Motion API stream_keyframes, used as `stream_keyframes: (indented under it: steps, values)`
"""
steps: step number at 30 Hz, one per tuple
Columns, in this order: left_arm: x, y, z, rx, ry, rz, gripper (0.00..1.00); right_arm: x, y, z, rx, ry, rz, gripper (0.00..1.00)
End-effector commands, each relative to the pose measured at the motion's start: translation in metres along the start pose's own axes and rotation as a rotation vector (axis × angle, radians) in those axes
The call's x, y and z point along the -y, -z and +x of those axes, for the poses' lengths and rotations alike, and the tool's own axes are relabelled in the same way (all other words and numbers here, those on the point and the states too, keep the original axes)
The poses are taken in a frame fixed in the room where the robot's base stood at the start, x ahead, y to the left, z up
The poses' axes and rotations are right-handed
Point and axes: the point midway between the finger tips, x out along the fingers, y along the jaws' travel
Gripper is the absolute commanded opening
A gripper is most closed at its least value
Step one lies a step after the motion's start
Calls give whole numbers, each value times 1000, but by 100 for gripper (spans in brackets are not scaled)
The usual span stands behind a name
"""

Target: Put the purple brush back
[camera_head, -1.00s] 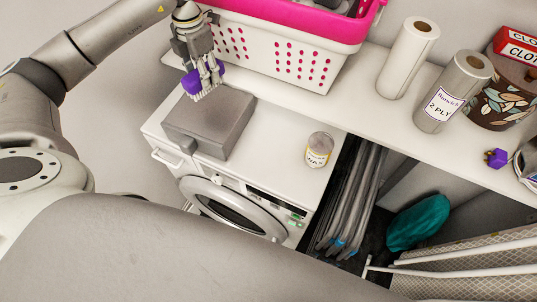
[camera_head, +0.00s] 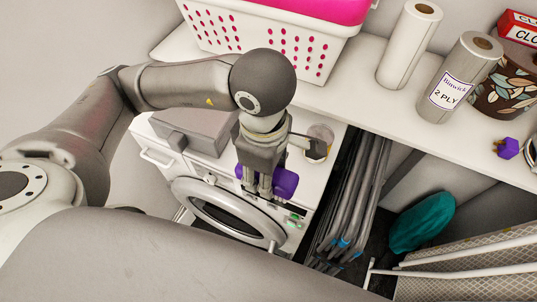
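My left gripper (camera_head: 266,190) points down in front of the white dryer's top front edge. It is shut on the purple brush (camera_head: 286,183), whose purple body shows on both sides of the fingers. The brush's bristles cannot be made out from here. My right gripper is not in view.
A grey box (camera_head: 195,128) sits on the white dryer (camera_head: 160,157), partly behind my arm. A jar (camera_head: 322,133) is partly hidden by my gripper. The shelf behind holds a white basket (camera_head: 270,38), paper rolls (camera_head: 408,45) and a small purple object (camera_head: 507,148). Folded racks (camera_head: 355,195) stand right of the dryer.

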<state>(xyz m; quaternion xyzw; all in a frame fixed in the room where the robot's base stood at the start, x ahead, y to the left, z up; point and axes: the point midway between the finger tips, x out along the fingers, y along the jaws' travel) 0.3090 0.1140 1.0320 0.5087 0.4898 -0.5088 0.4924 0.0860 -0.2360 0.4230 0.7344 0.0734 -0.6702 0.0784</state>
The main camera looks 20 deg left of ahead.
Motion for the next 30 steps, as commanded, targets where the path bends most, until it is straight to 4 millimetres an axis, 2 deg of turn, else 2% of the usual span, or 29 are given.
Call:
stream_keyframes:
  steps: [11,16,18,26,30]
  values:
    - [-75,33,36,-1,8,-12,22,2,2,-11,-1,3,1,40]
    - [-100,43,68,-3,7,-9,22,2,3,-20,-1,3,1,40]
    - [-107,47,78,-4,5,-7,22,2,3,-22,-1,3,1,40]
    - [-120,51,95,-3,4,-5,22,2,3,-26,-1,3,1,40]
    - [-119,51,111,-2,7,-5,22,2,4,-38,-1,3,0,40]
